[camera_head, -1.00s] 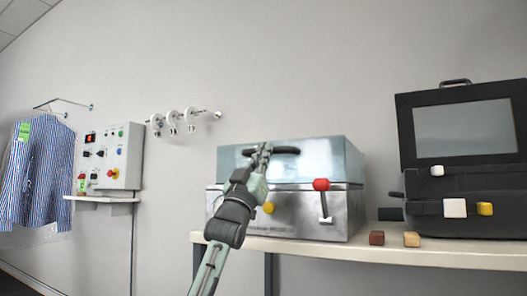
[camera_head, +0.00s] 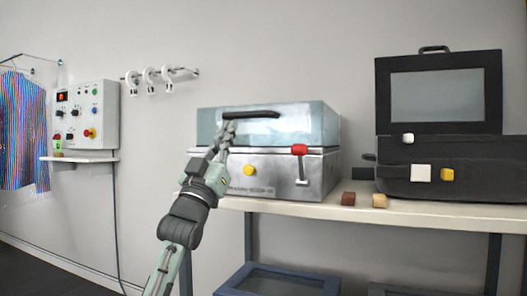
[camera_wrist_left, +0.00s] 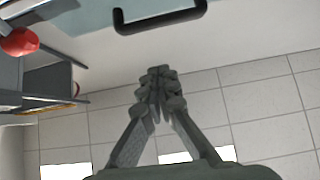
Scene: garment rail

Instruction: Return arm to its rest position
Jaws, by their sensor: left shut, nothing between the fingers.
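My left gripper (camera_head: 229,128) is in front of the machine in the head view. Its fingertips overlap the left end of the black handle (camera_head: 262,114). The handle is on the pale, translucent lid of the metal box (camera_head: 240,172). In the left wrist view the fingers (camera_wrist_left: 160,76) are together with nothing between them. There the handle (camera_wrist_left: 160,22) lies beyond the fingertips, with a visible gap. The lid looks down on the box. My right gripper is in neither view.
A control panel (camera_head: 85,113), wall hooks (camera_head: 150,80) and a striped shirt (camera_head: 22,130) are at left. A blue crate (camera_head: 275,282) is below the shelf.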

